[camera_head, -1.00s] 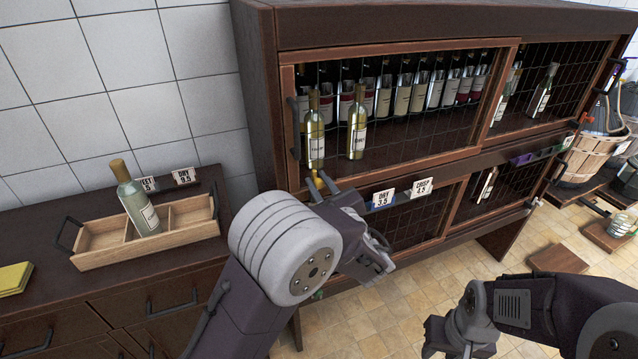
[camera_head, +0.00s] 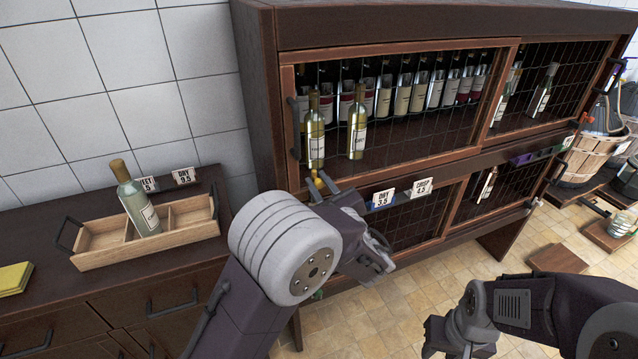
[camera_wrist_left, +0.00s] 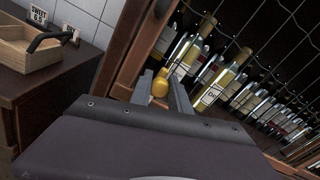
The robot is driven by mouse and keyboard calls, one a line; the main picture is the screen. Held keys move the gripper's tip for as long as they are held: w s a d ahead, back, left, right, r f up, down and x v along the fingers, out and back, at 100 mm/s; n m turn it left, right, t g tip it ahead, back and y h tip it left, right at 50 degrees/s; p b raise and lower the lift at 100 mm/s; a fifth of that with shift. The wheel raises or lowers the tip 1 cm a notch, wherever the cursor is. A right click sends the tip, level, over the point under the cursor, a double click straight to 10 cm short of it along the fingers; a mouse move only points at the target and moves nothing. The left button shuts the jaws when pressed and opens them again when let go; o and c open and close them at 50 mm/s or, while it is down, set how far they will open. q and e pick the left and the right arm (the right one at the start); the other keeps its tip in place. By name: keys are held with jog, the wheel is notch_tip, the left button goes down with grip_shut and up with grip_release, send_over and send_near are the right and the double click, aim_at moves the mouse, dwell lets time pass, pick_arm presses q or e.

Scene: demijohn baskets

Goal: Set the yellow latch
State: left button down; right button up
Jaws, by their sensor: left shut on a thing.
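The yellow latch (camera_head: 318,180) sits on the lower left of the cabinet's upper door frame, below the white wine bottles. My left gripper (camera_head: 325,184) is at the latch, with its fingers on either side of it. In the left wrist view the rounded yellow latch (camera_wrist_left: 160,84) shows between the two fingers of my left gripper (camera_wrist_left: 160,90), which is shut on it. The fingers and palm hide part of the latch. My right gripper (camera_head: 455,338) is low at the right, apart from the cabinet; its fingers are not clear.
The dark cabinet (camera_head: 400,27) has mesh doors with bottles behind them. Price cards (camera_head: 383,198) stand on the ledge beside my left gripper. A wooden crate (camera_head: 95,256) with a bottle stands on the left counter. Tiled floor (camera_head: 420,300) is clear in front.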

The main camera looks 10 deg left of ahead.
pick_arm(q)
notch_tip(320, 180, down, 3)
jog(key=b, duration=0.2)
jog(key=shift+b, duration=0.3)
jog(key=c, duration=1.2)
grip_release()
jog(key=shift+c, duration=0.2)
jog(key=v, duration=0.9)
